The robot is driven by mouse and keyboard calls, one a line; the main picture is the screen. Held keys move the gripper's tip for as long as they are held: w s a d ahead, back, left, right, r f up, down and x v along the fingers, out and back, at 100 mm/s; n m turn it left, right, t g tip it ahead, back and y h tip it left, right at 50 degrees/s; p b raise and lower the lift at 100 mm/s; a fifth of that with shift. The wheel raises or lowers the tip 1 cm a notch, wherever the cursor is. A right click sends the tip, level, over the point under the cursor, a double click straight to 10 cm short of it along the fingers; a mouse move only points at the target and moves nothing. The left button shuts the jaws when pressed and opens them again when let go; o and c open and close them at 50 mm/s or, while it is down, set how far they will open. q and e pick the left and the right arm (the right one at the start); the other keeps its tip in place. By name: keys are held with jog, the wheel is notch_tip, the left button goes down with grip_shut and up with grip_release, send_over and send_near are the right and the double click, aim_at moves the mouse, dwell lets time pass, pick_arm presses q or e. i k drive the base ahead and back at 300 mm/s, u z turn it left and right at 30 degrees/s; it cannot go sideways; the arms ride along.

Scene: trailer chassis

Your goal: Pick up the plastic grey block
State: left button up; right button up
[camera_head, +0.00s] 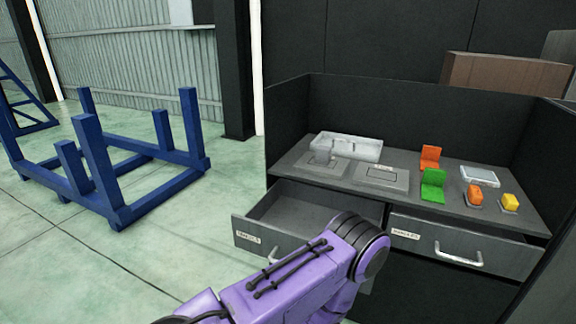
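A small grey block (322,157) appears to stand on a flat grey plate (338,167) at the left of the desk top, in front of a pale tray. It is small in the picture, and I cannot tell its material. One of my purple arms (300,284) comes in from the bottom left, in front of the desk and below the block. Its gripper is not visible, and neither is my other gripper.
A second plate (380,177), the pale tray (360,148), orange and green chair-shaped pieces (433,187) and small orange and yellow blocks (510,202) share the top. A blue frame (97,170) stands left.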

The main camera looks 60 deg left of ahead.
aim_at(323, 154)
jog(key=k, duration=0.45)
jog(key=u, duration=0.75)
